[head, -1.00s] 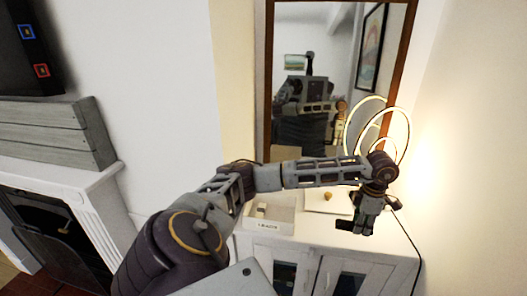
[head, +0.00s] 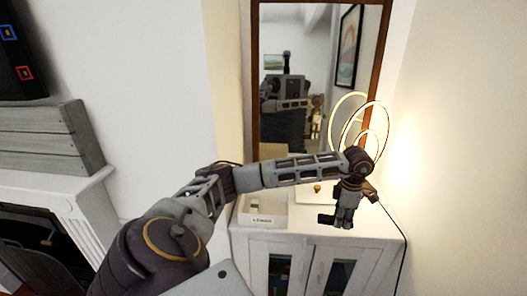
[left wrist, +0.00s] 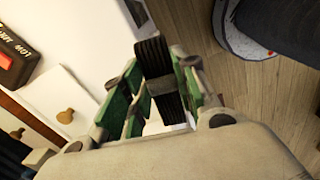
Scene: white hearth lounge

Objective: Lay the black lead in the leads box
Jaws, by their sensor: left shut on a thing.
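The leads box is a white open tray (head: 278,221) with a "LEADS" label on its front, on the left part of the white cabinet top. A small pale item shows inside it. My left gripper (head: 343,218) points down over the cabinet's right part, to the right of the box. It is shut on the black lead, a dark ribbed bundle with a band around it (left wrist: 152,55), seen between the green-padded fingers in the left wrist view. In the head view the lead is only a small dark patch (head: 326,220). My right gripper is not in view.
A white lid with a wooden knob (head: 317,188) lies behind my left forearm. A lit ring lamp (head: 346,122) stands at the back right, close to my wrist. A mirror (head: 300,80) rises behind the cabinet (head: 300,241). A dark lettered thing (left wrist: 17,58) shows in the left wrist view.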

